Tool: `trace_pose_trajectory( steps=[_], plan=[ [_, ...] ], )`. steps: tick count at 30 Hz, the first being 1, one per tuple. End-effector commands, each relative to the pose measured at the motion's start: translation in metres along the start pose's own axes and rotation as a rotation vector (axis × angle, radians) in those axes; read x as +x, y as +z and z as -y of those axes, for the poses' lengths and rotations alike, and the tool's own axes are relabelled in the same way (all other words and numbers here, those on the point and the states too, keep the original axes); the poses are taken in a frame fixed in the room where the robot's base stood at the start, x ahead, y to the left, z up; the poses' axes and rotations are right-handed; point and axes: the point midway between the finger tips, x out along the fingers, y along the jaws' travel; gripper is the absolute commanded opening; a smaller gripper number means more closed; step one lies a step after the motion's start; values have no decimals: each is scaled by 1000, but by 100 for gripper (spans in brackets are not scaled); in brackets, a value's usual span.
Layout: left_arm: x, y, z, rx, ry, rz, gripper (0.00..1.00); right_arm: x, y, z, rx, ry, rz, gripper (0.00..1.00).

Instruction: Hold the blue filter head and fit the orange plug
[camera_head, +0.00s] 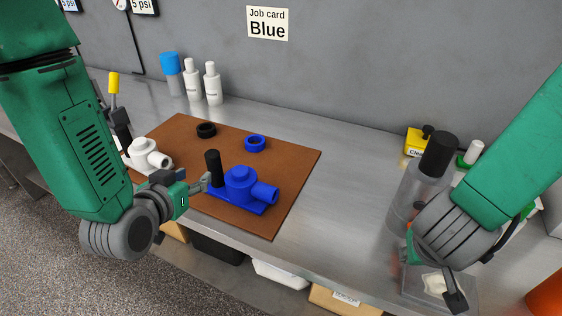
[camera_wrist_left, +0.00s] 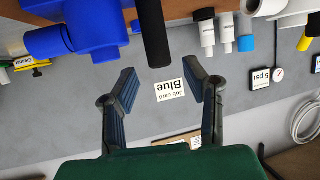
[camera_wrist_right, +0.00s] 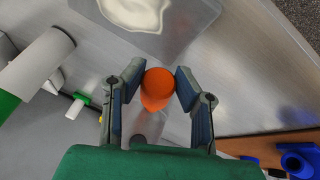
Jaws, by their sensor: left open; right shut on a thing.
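The blue filter head (camera_head: 240,185) sits on the brown board (camera_head: 297,185), with an upright black handle (camera_head: 214,168) at its left and a side port facing right. My left gripper (camera_head: 205,183) is open beside the handle. In the left wrist view, the handle (camera_wrist_left: 155,40) lies ahead of and between the spread fingers (camera_wrist_left: 163,85), apparently untouched. My right gripper (camera_head: 436,275) is at the bench's right side, well away from the filter head. In the right wrist view, its fingers are shut on the orange plug (camera_wrist_right: 157,84); the head view hides the plug.
A white filter head (camera_head: 148,155), a black ring (camera_head: 206,130) and a blue ring (camera_head: 255,143) are on the board. A clear black-capped bottle (camera_head: 420,185) and a clear tray (camera_head: 415,280) are near my right arm. The bench between board and bottle is clear.

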Motion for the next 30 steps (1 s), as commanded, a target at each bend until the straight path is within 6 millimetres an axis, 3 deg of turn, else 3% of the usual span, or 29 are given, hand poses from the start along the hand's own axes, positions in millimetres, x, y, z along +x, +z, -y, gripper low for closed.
trace_pose_trajectory(
  steps=[9,15,29,30],
  plan=[
    [61,-1,-4,3,0,-1,40,-4,-1,-5,2,-3,1,0],
    [88,-1,-3,3,0,-1,40,-6,-2,-4,1,-2,0,0],
    [100,0,-3,3,0,1,40,-6,-2,-4,1,-2,0,0],
    [100,0,-3,3,0,1,26,-6,-2,-4,1,-2,0,0]
  ],
)
